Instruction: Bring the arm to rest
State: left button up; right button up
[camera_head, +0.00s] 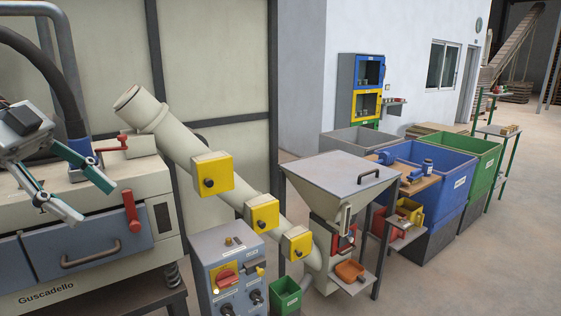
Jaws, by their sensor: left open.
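My left gripper (92,193) is at the left of the head view, in front of the cream machine labelled Guscadello (128,176). Its two teal and grey fingers are spread apart with nothing between them. The fingers point right and down, near a red lever (131,210) on the machine's front, and I see no grip on it. A second red lever (113,145) sits higher, behind the upper finger. My right gripper is not in the view.
A slanted pipe (178,136) with yellow boxes runs down to a hopper (338,180). A grey control box (229,262) stands in front. Blue (430,178) and green (478,160) bins stand at right.

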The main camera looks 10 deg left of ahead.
pick_arm(q)
jog(key=w+a+f+n+t+h, duration=0.1)
jog(key=w+a+f+t+h, duration=0.2)
jog(key=f, duration=0.6)
jog(key=w+f+n+t+h, duration=0.1)
jog(key=w+f+t+h, duration=0.25)
jog(key=f, duration=0.55)
notch_tip(320, 180, down, 18)
jog(key=s+n+t+y, duration=0.1)
jog(key=n+t+y, duration=0.5)
jog(key=n+t, duration=0.1)
jog(key=s+d+f+n+g+y, duration=0.2)
jog(key=s+d+f+y, duration=0.1)
jog(key=s+d+f, duration=0.4)
jog(key=s+d+f+n+g+y, duration=0.2)
jog(key=s+d+f, duration=0.5)
jog(key=d+f, duration=0.4)
notch_tip(320, 180, down, 5)
jog(key=shift+s+f+n+y, duration=0.1)
jog(key=shift+s+n+y, duration=0.2)
jog(key=shift+s+y, duration=0.15)
jog(key=shift+d, duration=0.1)
